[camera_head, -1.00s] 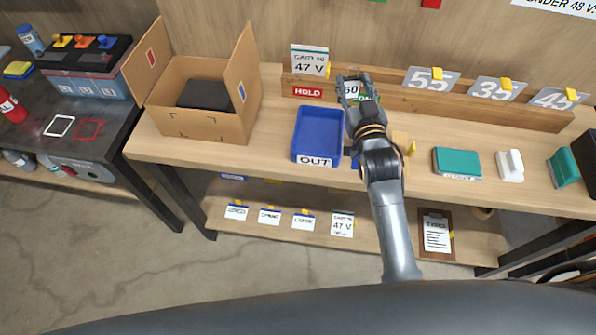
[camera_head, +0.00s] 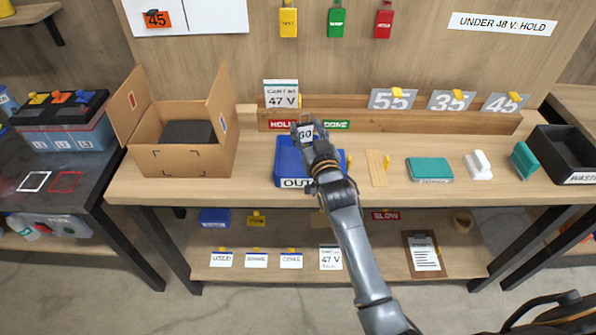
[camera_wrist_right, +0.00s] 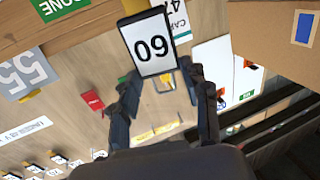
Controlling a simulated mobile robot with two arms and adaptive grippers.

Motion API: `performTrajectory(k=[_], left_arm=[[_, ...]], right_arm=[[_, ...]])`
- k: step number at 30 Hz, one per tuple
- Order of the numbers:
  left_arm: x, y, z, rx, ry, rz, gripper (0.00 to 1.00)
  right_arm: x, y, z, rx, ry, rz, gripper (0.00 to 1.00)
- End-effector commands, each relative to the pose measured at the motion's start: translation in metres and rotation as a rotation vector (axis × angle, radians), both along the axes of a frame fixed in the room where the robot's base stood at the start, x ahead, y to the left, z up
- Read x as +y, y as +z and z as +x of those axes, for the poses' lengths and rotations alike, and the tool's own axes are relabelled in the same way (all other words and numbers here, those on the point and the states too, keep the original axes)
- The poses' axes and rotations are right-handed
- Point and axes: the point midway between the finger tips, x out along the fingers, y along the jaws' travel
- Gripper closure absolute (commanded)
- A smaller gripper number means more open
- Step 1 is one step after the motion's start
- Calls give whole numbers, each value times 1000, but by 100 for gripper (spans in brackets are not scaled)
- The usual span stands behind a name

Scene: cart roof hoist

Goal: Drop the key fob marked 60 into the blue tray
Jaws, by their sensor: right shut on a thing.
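The white key fob marked 60 (camera_head: 306,133) is held in my right gripper (camera_head: 308,141). In the right wrist view the fob (camera_wrist_right: 153,45) shows large, its number turned round, at the fingertips of the right gripper (camera_wrist_right: 163,78). The blue tray (camera_head: 282,168), labelled OUT at its front, stands on the bench. In the head view the gripper and fob overlap the tray's back edge, and my forearm crosses its right part. The height of the fob above the tray is hard to tell. My left gripper is not in view.
An open cardboard box (camera_head: 180,162) stands left of the tray. Red and green labels lie along the wooden rail (camera_head: 370,118) behind. Number cards 55, 35 and 45 lean there. A teal case (camera_head: 429,170) and black waste bin (camera_head: 565,160) are to the right.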

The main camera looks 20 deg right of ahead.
Motion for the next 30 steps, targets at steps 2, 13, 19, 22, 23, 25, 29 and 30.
performTrajectory(k=[2,13,19,22,23,25,29,30], left_arm=[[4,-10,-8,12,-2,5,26],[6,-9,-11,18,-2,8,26],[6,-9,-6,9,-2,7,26],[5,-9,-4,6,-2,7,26],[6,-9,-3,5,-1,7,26],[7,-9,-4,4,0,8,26],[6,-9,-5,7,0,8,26],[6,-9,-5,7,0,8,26]], right_arm=[[0,-9,0,-1,0,0,92],[0,-8,0,-1,0,-1,40],[0,-8,0,0,0,-1,27],[0,-8,0,0,0,-1,27],[0,-9,0,0,0,-1,27],[0,-9,-2,1,0,-1,27],[0,-10,-14,2,0,-1,27],[0,-11,-20,3,0,-1,27]])
